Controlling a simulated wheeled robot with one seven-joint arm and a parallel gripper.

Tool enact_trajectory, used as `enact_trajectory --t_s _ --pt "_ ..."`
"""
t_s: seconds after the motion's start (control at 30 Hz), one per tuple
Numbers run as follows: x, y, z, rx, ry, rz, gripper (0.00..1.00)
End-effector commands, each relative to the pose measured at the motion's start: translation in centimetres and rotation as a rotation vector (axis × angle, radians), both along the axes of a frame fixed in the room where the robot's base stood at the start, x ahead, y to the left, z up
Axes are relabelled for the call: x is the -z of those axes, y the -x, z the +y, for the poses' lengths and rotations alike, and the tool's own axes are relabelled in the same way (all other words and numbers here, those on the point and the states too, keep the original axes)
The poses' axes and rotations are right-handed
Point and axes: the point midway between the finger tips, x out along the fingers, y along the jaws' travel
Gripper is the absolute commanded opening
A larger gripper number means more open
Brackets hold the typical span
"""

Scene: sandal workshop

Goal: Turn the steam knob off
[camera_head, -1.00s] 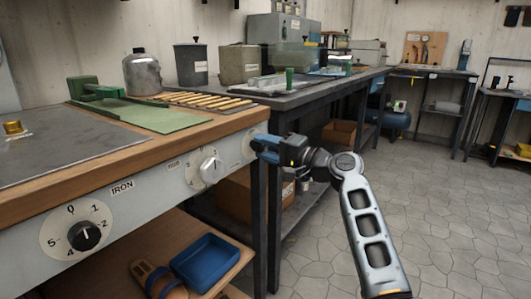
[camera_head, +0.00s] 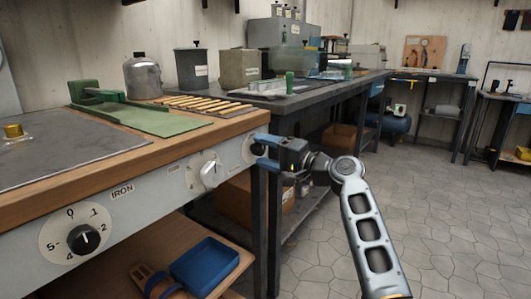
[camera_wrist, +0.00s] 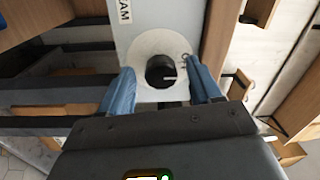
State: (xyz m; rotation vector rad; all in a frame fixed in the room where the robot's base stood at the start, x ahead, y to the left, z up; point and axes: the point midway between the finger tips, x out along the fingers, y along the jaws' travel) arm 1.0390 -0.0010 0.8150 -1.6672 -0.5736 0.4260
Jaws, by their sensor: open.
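The steam knob (camera_wrist: 160,71) is a round black knob with a pale pointer mark, on a white dial under a label of which "AM" shows. In the wrist view, the pointer is turned towards the right. My gripper (camera_wrist: 161,82) is open, with one blue finger on each side of the knob. I cannot tell whether either finger touches it. In the head view, my gripper (camera_head: 259,151) is at the right end of the grey panel, and the steam dial (camera_head: 249,150) is mostly hidden behind the fingers.
The iron knob (camera_head: 84,239) and a middle white-handled knob (camera_head: 212,174) are on the same panel. The wooden worktop (camera_head: 150,165) overhangs the panel. A blue tray (camera_head: 205,265) sits on the shelf below. Open tiled floor (camera_head: 440,220) lies to the right.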

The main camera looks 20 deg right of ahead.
Motion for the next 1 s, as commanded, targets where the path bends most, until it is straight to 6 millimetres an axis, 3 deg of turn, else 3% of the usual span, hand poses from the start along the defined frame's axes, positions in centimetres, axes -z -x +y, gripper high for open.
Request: enact_trajectory --t_s 0.53,1.0 --pt "0.3 5.7 -4.2 0.001 0.0 0.001 0.63" --pt "0.4 6.3 -4.6 0.0 0.001 0.001 0.63"
